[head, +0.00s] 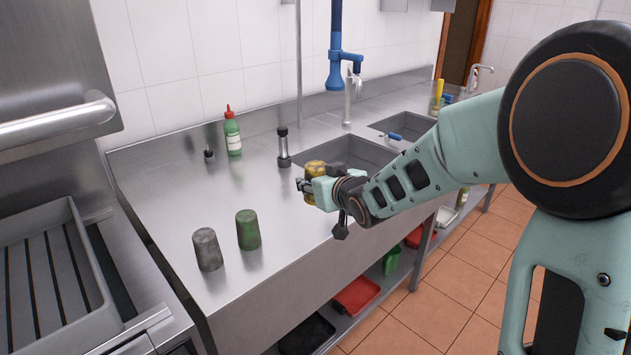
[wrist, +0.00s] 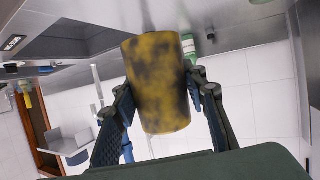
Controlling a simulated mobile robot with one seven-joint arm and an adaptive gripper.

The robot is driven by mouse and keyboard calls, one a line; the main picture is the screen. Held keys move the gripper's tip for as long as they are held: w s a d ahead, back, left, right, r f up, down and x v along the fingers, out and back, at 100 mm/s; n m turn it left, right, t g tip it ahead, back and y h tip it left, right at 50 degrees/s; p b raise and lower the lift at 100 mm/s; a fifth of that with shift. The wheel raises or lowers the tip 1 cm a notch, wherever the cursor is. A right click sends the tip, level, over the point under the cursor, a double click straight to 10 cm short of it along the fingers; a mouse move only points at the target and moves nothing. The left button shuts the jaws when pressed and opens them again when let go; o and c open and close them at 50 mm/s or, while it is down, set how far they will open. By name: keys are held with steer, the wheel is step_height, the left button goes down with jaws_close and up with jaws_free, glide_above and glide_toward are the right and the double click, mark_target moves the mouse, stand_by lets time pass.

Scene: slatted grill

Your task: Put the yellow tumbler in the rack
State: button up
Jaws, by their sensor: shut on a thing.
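The yellow tumbler (wrist: 158,84), mottled with dark patches, is between the fingers of my gripper (wrist: 163,100) in the wrist view. My gripper is shut on it. In the head view, the yellow tumbler (head: 314,169) shows partly behind my gripper (head: 308,187), near the front edge of the steel counter and the sink. I cannot tell from these views how far it is above the counter. The rack is not clearly identifiable; a slatted tray (head: 72,212) stands at the left.
A green tumbler (head: 248,230) and a grey tumbler (head: 207,249) stand upright on the counter (head: 180,185). Behind are a green bottle (head: 233,137) with a red cap and a dark-topped grinder (head: 283,147). A sink (head: 352,152) lies behind my gripper. The counter's middle is clear.

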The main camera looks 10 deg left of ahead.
mark_target(313, 161)
steer(key=shift+r+p, duration=2)
steer(key=shift+r, duration=0.5)
